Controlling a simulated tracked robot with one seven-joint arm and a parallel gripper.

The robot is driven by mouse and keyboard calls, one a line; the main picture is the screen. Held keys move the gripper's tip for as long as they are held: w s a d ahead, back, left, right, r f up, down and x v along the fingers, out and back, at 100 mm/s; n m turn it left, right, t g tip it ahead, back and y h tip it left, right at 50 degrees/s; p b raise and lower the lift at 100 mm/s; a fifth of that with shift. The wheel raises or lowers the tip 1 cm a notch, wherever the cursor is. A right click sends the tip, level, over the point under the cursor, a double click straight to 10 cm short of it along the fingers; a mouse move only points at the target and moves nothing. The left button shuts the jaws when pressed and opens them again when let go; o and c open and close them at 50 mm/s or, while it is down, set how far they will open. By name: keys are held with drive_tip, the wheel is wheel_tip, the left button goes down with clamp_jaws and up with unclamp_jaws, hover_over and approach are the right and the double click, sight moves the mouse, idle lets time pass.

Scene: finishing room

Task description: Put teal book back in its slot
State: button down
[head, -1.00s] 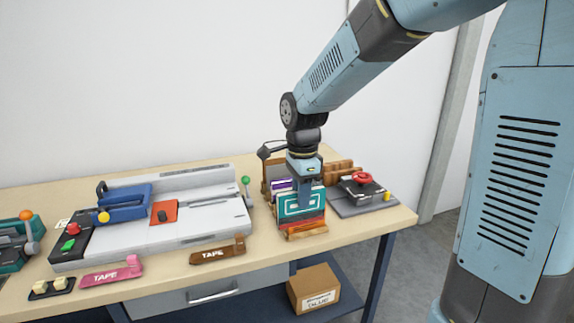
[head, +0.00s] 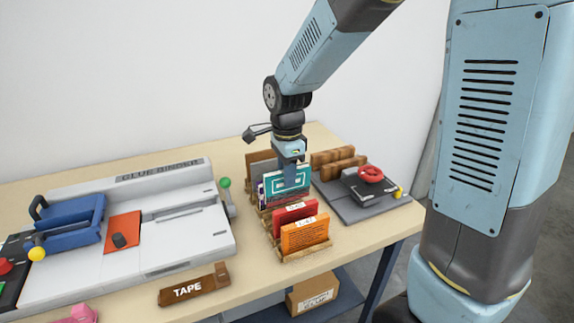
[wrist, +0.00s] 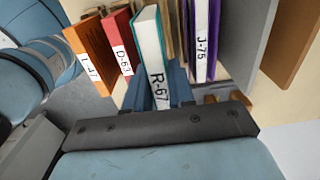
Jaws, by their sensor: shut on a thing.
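The teal book (head: 283,186) is held in my gripper (head: 292,176), whose fingers are shut on it. In the wrist view the teal book (wrist: 152,45) shows a white spine marked R-67. It is upright between the red book (wrist: 119,42) and the white-spined purple book J-75 (wrist: 203,40). The wooden rack (head: 291,257) holds the books. In the head view, the red book (head: 295,213) and the orange book (head: 304,235) stand in front of the teal book. Its lower edge is hidden, so I cannot tell whether it rests on the rack.
A grey stand with a red knob (head: 371,174) is right of the rack. A white glue binder (head: 180,235) is at left, with a brown tape holder (head: 194,286) before it. A carton (head: 312,294) sits below the table. The table is bare at front right.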

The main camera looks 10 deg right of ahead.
sight(287, 199)
drive_tip(key=shift+w+a+f, duration=0.1)
drive_tip(key=shift+a+f, duration=0.1)
drive_tip(key=shift+f, duration=0.3)
drive_tip(key=shift+d+f, duration=0.2)
drive_tip(key=shift+f, duration=2.45)
drive_tip(key=shift+f, duration=0.55)
drive_tip(key=c, duration=1.2)
unclamp_jaws()
drive_tip(key=shift+c, duration=0.2)
drive_tip(key=shift+r, duration=5.45)
